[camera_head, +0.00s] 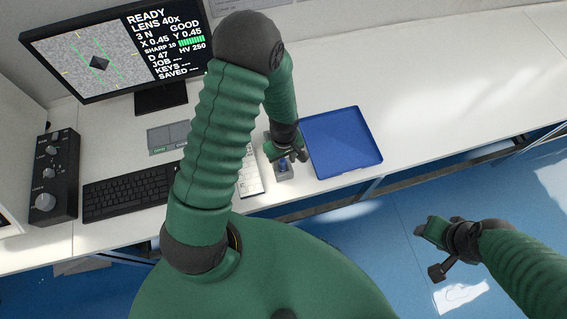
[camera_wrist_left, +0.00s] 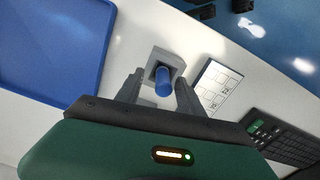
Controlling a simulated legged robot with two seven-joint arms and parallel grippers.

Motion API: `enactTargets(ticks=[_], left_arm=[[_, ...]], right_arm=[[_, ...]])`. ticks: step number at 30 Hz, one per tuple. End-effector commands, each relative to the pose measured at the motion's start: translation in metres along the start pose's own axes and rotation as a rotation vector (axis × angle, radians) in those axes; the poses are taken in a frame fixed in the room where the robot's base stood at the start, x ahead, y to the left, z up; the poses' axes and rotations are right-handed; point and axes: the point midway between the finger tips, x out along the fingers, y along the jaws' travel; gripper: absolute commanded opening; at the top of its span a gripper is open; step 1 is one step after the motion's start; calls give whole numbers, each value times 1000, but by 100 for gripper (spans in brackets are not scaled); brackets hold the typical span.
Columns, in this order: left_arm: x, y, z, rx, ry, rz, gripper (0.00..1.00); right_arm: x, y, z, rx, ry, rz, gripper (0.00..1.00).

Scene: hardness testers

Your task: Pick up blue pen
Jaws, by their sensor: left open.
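The blue pen (camera_head: 283,164) stands in a small grey holder (camera_head: 284,175) near the front edge of the white desk. In the left wrist view the pen (camera_wrist_left: 163,82) shows as a short blue cylinder rising from the holder (camera_wrist_left: 166,60). My left gripper (camera_head: 287,155) is open above the holder. In the left wrist view its two dark fingers (camera_wrist_left: 158,92) lie on either side of the pen, with a gap to each side. My right gripper (camera_head: 436,252) hangs over the blue floor, away from the desk; its finger state is unclear.
A blue tray (camera_head: 343,143) lies right of the holder. A white printed sheet (camera_head: 249,174) lies left of it. A black keyboard (camera_head: 128,192), a black knob box (camera_head: 53,178) and a monitor (camera_head: 118,46) stand farther left. The desk right of the tray is clear.

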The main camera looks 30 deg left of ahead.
Motion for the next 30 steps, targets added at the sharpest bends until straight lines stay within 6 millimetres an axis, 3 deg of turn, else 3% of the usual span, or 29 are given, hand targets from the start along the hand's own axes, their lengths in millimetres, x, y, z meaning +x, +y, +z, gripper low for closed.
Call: enactTargets(ticks=[2, 13, 24, 30], left_arm=[[0, -1, 0, 0, 0, 1, 45], [0, 0, -1, -1, -1, -1, 0], [-1, 0, -1, -1, -1, -1, 0], [-21, 0, -2, -2, 1, 2, 0]], right_arm=[[0, 0, 0, 0, 0, 0, 46], [0, 0, 0, 0, 0, 0, 46], [0, 0, 0, 0, 0, 0, 46], [1, 0, 0, 0, 0, 0, 46]])
